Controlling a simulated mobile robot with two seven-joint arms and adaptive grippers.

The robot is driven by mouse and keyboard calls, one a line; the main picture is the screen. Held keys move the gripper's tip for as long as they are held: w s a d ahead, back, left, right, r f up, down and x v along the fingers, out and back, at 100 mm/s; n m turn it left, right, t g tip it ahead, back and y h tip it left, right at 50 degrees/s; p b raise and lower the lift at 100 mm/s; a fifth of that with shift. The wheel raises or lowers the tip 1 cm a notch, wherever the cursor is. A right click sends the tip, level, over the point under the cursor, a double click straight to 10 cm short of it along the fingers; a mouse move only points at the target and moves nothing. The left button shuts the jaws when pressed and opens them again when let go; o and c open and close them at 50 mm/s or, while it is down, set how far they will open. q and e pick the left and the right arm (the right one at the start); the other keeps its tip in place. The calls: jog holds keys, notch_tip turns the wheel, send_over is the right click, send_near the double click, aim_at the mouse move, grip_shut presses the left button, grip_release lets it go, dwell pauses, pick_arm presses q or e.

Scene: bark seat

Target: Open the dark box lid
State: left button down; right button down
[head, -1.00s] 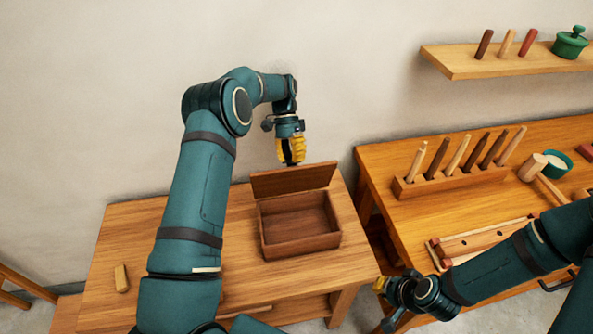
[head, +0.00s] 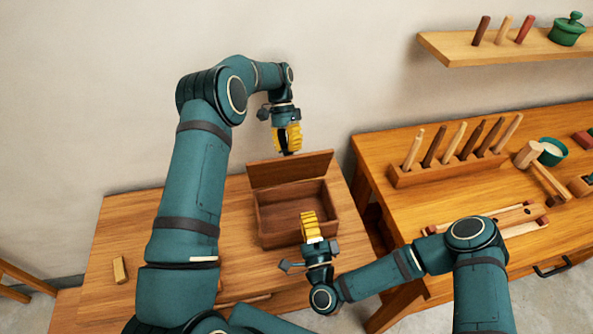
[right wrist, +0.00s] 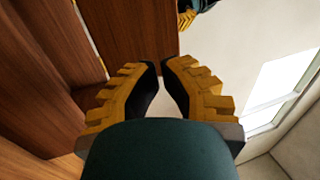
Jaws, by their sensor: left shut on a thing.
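The dark box (head: 300,240) stands on the wooden bench with its lid (head: 290,170) raised upright at the back. Its inside is visible and looks empty. My left gripper (head: 289,152) is above the lid, shut on its top edge. My right gripper (head: 309,216) is over the front right part of the box, its fingers together and empty; it hides part of the front wall. In the right wrist view, my right fingertips (right wrist: 161,70) nearly meet, with the raised lid (right wrist: 140,35) beyond them. My left gripper (right wrist: 187,18) shows at the top.
A small wooden block (head: 120,270) lies at the bench's left. The right-hand workbench holds a rack of pegs (head: 450,172), a mallet (head: 528,155) and a green bowl (head: 553,152). A wall shelf (head: 500,45) is above. The bench left of the box is mostly clear.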

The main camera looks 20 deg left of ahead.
aim_at(295, 163)
pick_arm(q)
jog(key=shift+s+a+f, duration=0.25)
jog(key=shift+a+f, duration=0.05)
jog(key=shift+f, duration=0.4)
pick_arm(e)
jog(key=shift+t, duration=0.3)
jog(key=x, duration=1.3)
jog(key=shift+w+a+r, duration=0.1)
jog(key=shift+w+a, duration=0.25)
jog(key=shift+w, duration=0.05)
jog(key=shift+w+a+r, duration=0.3)
jog(key=shift+w, duration=0.2)
pick_arm(q)
jog(key=shift+w, duration=0.1)
pick_arm(e)
jog(key=shift+w+a+g, duration=0.1)
jog(key=shift+w+g, duration=0.2)
jog(key=shift+g, duration=0.1)
pick_arm(q)
jog(key=c, duration=0.7)
grip_release()
jog(key=shift+d, duration=0.1)
jog(key=shift+d+r, duration=0.1)
